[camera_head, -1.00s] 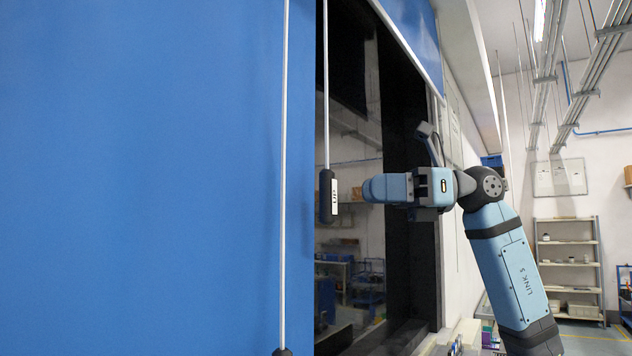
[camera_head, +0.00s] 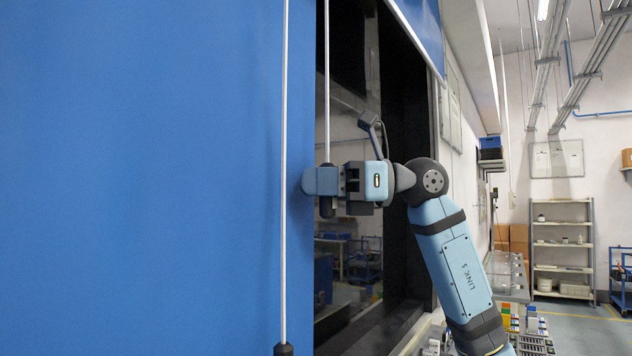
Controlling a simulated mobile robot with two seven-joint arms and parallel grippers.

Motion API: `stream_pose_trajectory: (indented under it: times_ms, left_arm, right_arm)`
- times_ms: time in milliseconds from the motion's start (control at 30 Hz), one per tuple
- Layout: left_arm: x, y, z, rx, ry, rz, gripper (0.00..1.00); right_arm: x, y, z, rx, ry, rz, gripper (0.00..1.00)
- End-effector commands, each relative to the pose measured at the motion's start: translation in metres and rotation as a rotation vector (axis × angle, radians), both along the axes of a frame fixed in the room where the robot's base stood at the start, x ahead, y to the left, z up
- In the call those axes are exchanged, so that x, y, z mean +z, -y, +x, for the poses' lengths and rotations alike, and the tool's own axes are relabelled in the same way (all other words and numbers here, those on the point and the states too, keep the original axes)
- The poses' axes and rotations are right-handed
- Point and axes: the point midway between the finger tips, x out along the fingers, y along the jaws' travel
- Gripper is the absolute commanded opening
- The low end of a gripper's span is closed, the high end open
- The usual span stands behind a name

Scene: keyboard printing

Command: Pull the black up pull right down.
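The black up pull (camera_head: 326,208) hangs at the end of a thin white rod (camera_head: 326,90) in front of the dark opening. Only its lower end and a bit of its top show. My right gripper (camera_head: 320,181) is level with it, and a light blue finger covers its middle and its label. The far finger is hidden, so I cannot tell whether the gripper is closed around the pull. A second black pull (camera_head: 284,350) ends another white rod (camera_head: 284,180) at the bottom edge, closer to the blue panel. My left gripper is not in view.
A large blue panel (camera_head: 140,180) fills the left side. A dark glass opening (camera_head: 345,130) with a black frame lies behind the pull.

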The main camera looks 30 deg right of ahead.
Motion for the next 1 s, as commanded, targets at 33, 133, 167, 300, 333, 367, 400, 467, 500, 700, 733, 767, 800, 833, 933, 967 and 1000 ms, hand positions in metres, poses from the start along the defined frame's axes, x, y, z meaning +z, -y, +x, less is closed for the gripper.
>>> stream_pose_trajectory:
  times_ms: [33,133,167,300,333,367,400,467,500,700,733,767,800,833,933,967,1000]
  left_arm:
    - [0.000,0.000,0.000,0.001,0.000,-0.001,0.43]
    - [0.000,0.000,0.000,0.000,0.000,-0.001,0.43]
    - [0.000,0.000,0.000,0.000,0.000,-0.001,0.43]
    - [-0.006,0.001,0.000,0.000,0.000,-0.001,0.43]
    - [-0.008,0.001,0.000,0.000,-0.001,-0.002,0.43]
    - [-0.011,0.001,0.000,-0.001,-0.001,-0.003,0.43]
    - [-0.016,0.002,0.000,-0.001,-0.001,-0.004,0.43]
    - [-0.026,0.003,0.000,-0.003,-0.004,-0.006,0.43]
    - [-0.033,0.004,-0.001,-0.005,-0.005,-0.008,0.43]
    - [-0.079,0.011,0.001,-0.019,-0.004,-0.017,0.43]
    - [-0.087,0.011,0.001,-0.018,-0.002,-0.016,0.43]
    - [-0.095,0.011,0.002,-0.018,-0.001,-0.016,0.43]
    - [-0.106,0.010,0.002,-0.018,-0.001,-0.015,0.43]
    - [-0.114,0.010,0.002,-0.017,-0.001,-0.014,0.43]
    - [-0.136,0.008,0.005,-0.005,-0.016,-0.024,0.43]
    - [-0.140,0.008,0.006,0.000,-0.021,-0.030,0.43]
    - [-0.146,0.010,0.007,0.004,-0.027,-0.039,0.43]
  right_arm:
    - [0.000,0.000,0.000,0.000,0.000,0.000,0.00]
    - [0.000,0.000,0.000,0.000,0.000,0.000,0.00]
    - [0.000,0.000,0.000,0.000,0.000,0.000,0.00]
    - [-0.008,0.000,0.000,0.000,0.000,-0.001,0.00]
    - [-0.011,0.000,0.000,0.000,0.000,-0.001,0.00]
    - [-0.015,0.000,0.000,0.000,-0.001,-0.002,0.00]
    - [-0.022,0.000,0.000,0.001,-0.001,-0.002,0.00]
    - [-0.035,0.000,0.000,0.001,-0.002,-0.004,0.00]
    - [-0.045,-0.001,0.000,0.000,-0.002,-0.004,0.00]
    - [-0.111,0.000,0.000,0.000,-0.006,-0.005,0.00]
    - [-0.122,0.000,0.000,0.000,-0.006,-0.006,0.00]
    - [-0.133,-0.001,0.000,0.000,-0.004,-0.006,0.00]
    - [-0.147,-0.001,0.000,0.000,-0.005,-0.005,0.00]
    - [-0.159,0.000,0.000,0.000,-0.006,-0.006,0.00]
    - [-0.194,-0.001,0.000,0.001,-0.006,-0.006,0.00]
    - [-0.205,-0.001,0.000,0.001,-0.007,-0.007,0.00]
    - [-0.218,-0.001,0.000,0.001,-0.006,-0.006,0.00]
